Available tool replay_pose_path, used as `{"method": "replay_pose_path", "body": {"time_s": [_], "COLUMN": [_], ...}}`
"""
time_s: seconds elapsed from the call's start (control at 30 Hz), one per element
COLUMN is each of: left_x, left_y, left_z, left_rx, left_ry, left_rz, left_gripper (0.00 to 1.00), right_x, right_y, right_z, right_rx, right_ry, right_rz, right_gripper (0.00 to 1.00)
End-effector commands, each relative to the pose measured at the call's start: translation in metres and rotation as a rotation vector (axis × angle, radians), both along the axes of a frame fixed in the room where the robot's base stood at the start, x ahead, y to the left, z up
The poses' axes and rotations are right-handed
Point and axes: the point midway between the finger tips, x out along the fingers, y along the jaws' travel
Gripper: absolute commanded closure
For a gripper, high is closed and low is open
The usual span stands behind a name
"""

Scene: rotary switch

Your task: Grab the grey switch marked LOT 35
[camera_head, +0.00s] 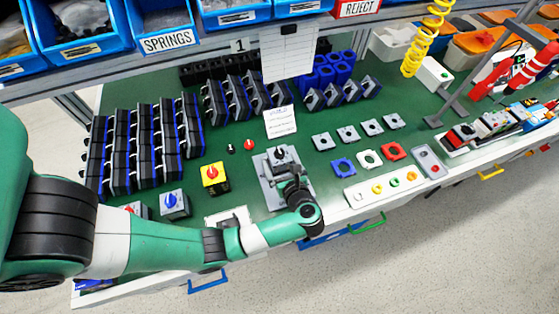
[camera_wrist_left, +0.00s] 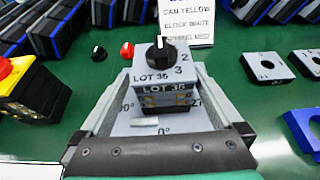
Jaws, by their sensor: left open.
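The grey switch (camera_head: 279,157) with a black rotary knob stands upright on a grey plate (camera_head: 269,196) in the head view. In the left wrist view the switch (camera_wrist_left: 158,76) shows a lettered top that appears to read LOT 35, with numbers beside the knob. My left gripper (camera_head: 289,178) is at the near side of the switch. In the left wrist view its fingers are apart, one to each side of the switch's near face; I cannot tell whether they touch it. The gripper hides part of the plate. My right gripper is not in view.
A yellow switch with a red knob (camera_head: 213,176) and a grey switch with a blue knob (camera_head: 174,203) stand to the left. A small card (camera_head: 280,122) stands behind the switch. Rows of dark blocks (camera_head: 160,150) fill the left; loose square plates (camera_head: 347,133) lie to the right.

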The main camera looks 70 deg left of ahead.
Motion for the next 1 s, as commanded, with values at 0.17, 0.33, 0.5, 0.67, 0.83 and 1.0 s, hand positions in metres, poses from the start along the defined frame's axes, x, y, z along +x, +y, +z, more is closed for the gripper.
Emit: {"method": "replay_pose_path", "body": {"time_s": [0.17,0.33,0.5,0.67,0.83,1.0], "left_x": [0.002,0.006,0.006,0.006,0.006,0.006], "left_y": [0.015,0.041,0.048,0.047,0.047,0.047], "left_z": [-0.009,-0.019,-0.02,-0.02,-0.02,-0.02], "left_rx": [0.0,-0.001,-0.001,-0.001,-0.001,-0.001], "left_ry": [0.001,0.001,0.0,0.0,0.0,0.0], "left_rz": [0.004,0.002,-0.001,-0.001,-0.001,-0.001], "left_gripper": [0.0,0.0,0.0,0.07,0.38,0.68], "right_x": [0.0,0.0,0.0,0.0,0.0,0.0], "right_y": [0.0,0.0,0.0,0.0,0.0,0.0], "right_z": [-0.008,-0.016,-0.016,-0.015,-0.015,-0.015], "right_rx": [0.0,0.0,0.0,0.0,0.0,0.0], "right_ry": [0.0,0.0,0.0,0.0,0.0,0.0], "right_rz": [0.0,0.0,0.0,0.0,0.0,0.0], "right_gripper": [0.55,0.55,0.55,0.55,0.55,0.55]}}
